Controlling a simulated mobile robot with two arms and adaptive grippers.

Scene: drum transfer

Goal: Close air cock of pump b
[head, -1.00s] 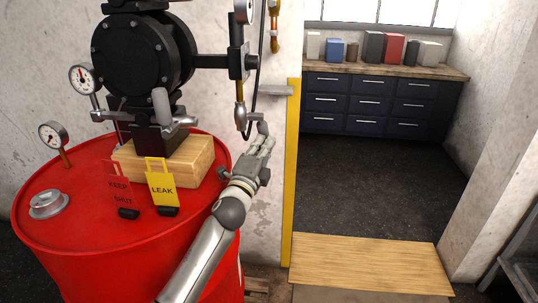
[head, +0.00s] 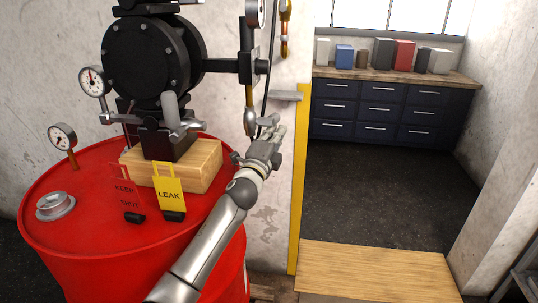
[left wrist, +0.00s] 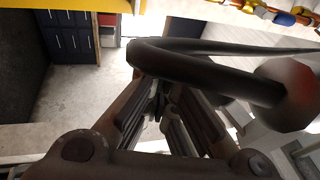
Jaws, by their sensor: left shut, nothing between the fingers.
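A black pump (head: 150,55) stands on a wooden block (head: 200,182) on the red drum (head: 100,240). I cannot read a pump letter. A vertical air line with a metal fitting (head: 250,122) hangs to the right of the pump; I cannot tell whether this is the air cock. My left gripper (head: 275,127) is just right of that fitting, fingers together and empty. In the left wrist view its fingers (left wrist: 160,115) sit below a thick dark curved bar or hose (left wrist: 200,62) ending in a reddish knob (left wrist: 285,92). Contact cannot be judged. My right gripper is not in view.
A yellow LEAK tag (head: 168,185) and a red KEEP SHUT tag (head: 127,195) stand on the drum. Gauges (head: 94,81) rise at its left. A yellow-edged wall end (head: 300,180) is right of my left arm. Open floor (head: 370,190) leads to blue drawers (head: 370,108).

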